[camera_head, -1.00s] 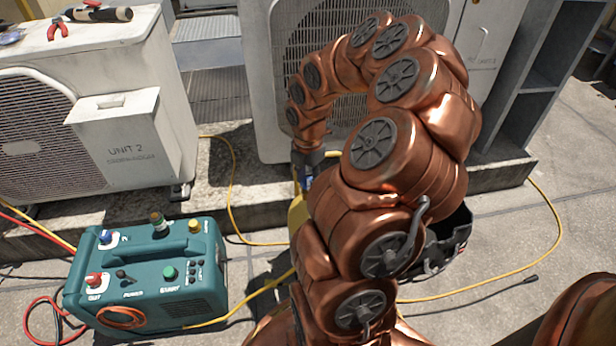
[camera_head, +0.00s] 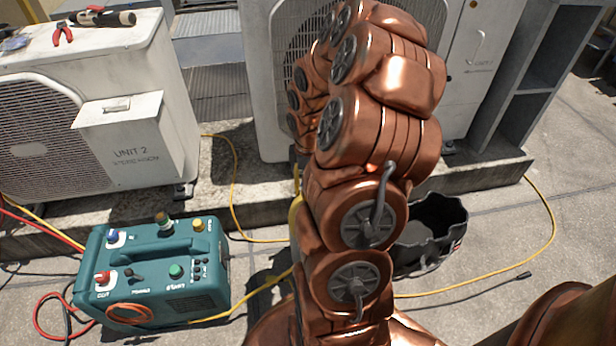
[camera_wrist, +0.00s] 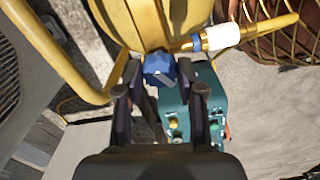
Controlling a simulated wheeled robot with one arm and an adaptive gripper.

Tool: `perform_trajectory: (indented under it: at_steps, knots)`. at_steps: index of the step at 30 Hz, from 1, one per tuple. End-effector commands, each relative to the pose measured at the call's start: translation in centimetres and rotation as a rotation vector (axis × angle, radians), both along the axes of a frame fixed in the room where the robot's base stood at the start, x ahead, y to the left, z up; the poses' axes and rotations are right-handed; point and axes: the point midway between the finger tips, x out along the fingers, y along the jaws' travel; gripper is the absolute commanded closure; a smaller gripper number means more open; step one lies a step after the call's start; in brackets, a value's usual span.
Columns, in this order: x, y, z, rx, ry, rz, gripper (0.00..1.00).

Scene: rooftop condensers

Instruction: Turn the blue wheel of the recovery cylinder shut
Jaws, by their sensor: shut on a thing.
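In the wrist view, the blue wheel (camera_wrist: 159,69) sits against the yellow recovery cylinder (camera_wrist: 150,22). My gripper (camera_wrist: 160,88) has one dark finger on each side of the wheel and is shut on it. The exact contact of the fingertips is hard to see. In the head view my copper arm hides the wheel, my gripper and most of the cylinder. Only a narrow yellow strip of the cylinder (camera_head: 296,215) shows beside the arm.
A teal recovery machine (camera_head: 150,270) stands at the lower left, with hoses around it. Condenser units (camera_head: 130,140) stand behind. An open black bin (camera_head: 432,235) is right of my arm. A yellow hose (camera_head: 480,285) crosses the paving. A white fitting (camera_wrist: 223,37) lies near the wheel.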

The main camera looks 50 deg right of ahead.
Motion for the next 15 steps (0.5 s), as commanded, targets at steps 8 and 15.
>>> perform_trajectory:
  at_steps: [8, 15]
  knots:
    - [-0.11, 0.02, 0.19, 0.0, 0.004, -0.262, 0.97]
    - [-0.05, -0.03, 0.21, -0.001, 0.001, -0.49, 0.97]
